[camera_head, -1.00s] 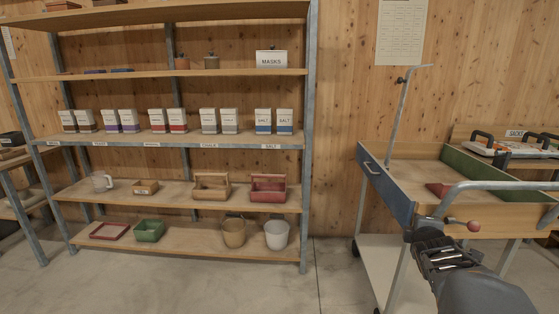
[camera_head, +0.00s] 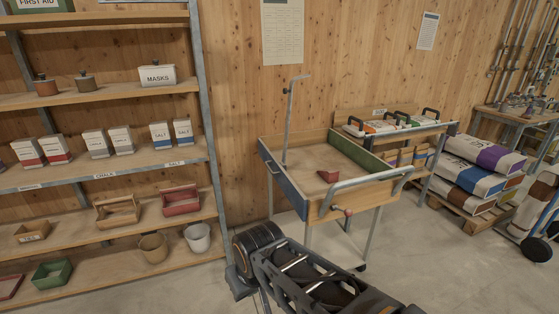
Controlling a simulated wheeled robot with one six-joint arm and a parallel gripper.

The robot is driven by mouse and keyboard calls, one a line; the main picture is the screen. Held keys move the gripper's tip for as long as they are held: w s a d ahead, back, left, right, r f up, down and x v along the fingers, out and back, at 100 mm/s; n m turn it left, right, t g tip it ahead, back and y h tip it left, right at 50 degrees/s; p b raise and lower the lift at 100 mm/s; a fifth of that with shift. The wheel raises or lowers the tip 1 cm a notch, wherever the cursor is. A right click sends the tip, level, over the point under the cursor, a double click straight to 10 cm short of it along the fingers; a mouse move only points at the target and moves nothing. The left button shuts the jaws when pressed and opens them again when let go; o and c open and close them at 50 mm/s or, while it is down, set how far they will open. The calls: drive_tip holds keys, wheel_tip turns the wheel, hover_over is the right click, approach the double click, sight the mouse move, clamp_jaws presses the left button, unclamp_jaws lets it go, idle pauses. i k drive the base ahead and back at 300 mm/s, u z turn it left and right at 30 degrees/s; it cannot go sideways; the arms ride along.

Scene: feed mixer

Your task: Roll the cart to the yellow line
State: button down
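The cart (camera_head: 298,196) stands against the wood wall, right of the shelf rack. It has a wooden tray with blue and green side panels, an upright grey post, a grey bar handle (camera_head: 372,181) on the near right side and a red knob (camera_head: 348,212) on its front. A caster shows at its foot. My dark arm reaches in from the bottom, in front of the cart's lower left. My gripper (camera_head: 243,284) seems to be at the arm's left end, apart from the handle; its fingers cannot be made out. No yellow line shows.
The shelf rack (camera_head: 212,150) stands close on the left. A rack of handled cases (camera_head: 400,122) and a pallet of sacks (camera_head: 475,180) are to the right. Concrete floor (camera_head: 430,255) is clear at front right.

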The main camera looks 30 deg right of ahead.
sight(358, 190)
drive_tip(key=z, duration=1.25)
drive_tip(key=i, duration=1.15)
drive_tip(key=z, duration=0.6)
